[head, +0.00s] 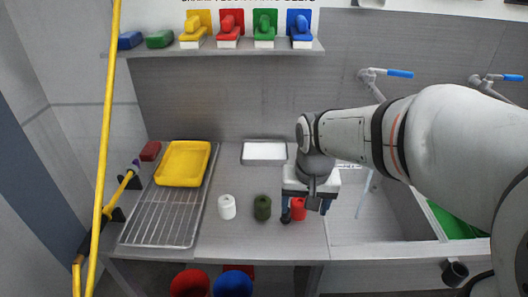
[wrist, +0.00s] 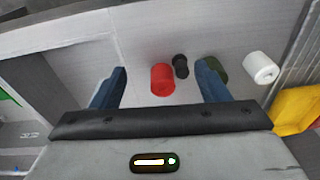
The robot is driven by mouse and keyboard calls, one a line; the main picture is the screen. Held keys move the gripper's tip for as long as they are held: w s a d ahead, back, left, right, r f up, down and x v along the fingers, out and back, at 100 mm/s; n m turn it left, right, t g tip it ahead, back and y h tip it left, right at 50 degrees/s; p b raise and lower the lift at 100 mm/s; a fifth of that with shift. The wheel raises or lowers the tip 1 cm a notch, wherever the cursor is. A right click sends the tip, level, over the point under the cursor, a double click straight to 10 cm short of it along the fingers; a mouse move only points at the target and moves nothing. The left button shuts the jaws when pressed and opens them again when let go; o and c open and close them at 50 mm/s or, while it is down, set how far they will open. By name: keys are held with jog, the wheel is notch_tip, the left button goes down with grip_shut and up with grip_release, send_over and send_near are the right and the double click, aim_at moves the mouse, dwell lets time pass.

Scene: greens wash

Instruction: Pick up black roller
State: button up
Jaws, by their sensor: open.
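The black roller (wrist: 181,66) is a small dark cylinder on the counter. In the wrist view it lies between the lines of my two fingers, nearer the right finger, and right of the red roller (wrist: 162,79). In the head view the black roller (head: 285,216) is partly hidden by my left finger, just left of the red roller (head: 299,212). My gripper (head: 306,203) is open and empty, pointing down above these rollers. Its blue fingers also show in the wrist view (wrist: 162,78). I cannot tell whether a finger touches anything.
A dark green roller (head: 262,208) and a white roller (head: 227,207) stand to the left; my right finger partly covers the green one in the wrist view. A wire rack (head: 160,217) holds a yellow tray (head: 183,164). A white tray (head: 264,152) is behind, and a sink (head: 385,213) is right.

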jog(key=m+g+p, duration=0.1)
jog(key=p, duration=0.2)
send_over(263, 200)
jog(key=s, duration=0.1)
jog(key=shift+d+f, duration=0.2)
jog(key=shift+f, duration=0.3)
jog(key=shift+d+f, duration=0.2)
jog(key=shift+f, duration=0.25)
jog(key=shift+w+a+f, duration=0.15)
jog(key=shift+a+f, duration=0.1)
jog(key=f, duration=0.2)
jog(key=f+p, duration=0.1)
jog(key=f, duration=0.4)
jog(key=shift+w+a+f, duration=0.2)
jog(key=shift+w+f, duration=0.15)
jog(key=shift+w, duration=0.05)
jog(key=c, duration=1.1)
